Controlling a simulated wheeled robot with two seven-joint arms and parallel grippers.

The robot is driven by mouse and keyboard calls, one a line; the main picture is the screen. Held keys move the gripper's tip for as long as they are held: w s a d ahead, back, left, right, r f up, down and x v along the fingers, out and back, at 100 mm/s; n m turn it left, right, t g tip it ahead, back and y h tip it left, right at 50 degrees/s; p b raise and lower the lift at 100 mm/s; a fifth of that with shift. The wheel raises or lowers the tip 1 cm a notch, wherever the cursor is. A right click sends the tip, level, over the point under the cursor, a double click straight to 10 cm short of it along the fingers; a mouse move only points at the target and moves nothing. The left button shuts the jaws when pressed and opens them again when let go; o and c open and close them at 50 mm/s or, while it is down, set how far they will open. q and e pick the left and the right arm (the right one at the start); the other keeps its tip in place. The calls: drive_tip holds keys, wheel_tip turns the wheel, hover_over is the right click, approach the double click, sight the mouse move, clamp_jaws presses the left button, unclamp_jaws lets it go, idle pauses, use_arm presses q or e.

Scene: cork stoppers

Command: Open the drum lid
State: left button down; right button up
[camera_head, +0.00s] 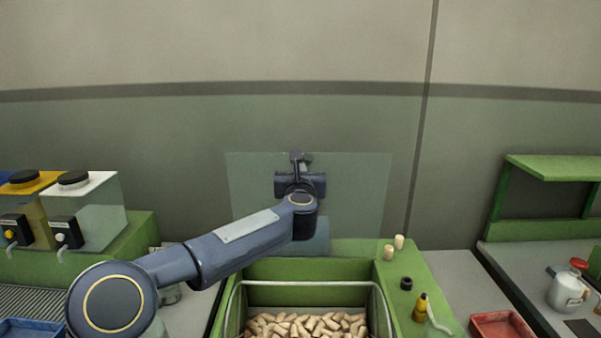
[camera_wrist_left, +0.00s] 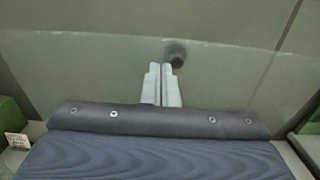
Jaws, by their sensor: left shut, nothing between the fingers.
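The drum is a green box (camera_head: 376,262) with a pile of cork stoppers (camera_head: 305,326) inside. Its clear lid (camera_head: 360,195) stands raised at the back of the box, near upright, and the box is open at the top. My left gripper (camera_head: 299,158) is in front of the lid's upper middle, partly hidden by my own wrist. In the left wrist view, its fingers (camera_wrist_left: 164,72) are shut and empty, with a dark round knob (camera_wrist_left: 176,49) on the lid just beyond the tips. I cannot tell whether they touch. My right gripper is out of view.
Clear tanks (camera_head: 98,215) stand at left. A red tray (camera_head: 503,328) and a green shelf (camera_head: 555,168) are at right.

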use_arm(q)
drive_tip(key=s+a+r+m+g+h+b, duration=0.1)
drive_tip(key=s+a+m+h+b, duration=0.15)
drive_tip(key=s+m, duration=0.65)
drive_tip(key=s+a+m+g+h+b, duration=0.1)
drive_tip(key=s+a+m+h, duration=0.25)
drive_tip(key=s+m, duration=0.55)
drive_tip(key=s+a+f+m+g, duration=0.3)
drive_tip(key=s+a+f+m, duration=0.1)
drive_tip(key=s+f, duration=0.5)
drive_tip(key=s+a+f+m+g+y, duration=0.1)
drive_tip(key=s+a+f+m+g, duration=0.3)
drive_tip(key=s+f+m, duration=0.3)
drive_tip(key=s+a+f+m+g+y, duration=0.1)
drive_tip(key=s+a+f+m+g, duration=0.2)
drive_tip(key=s+f, duration=0.8)
drive_tip(key=s+a+m, duration=0.2)
drive_tip(key=s, duration=0.2)
drive_tip(key=shift+s+a+g, duration=0.35)
drive_tip(key=shift+s+g, duration=0.05)
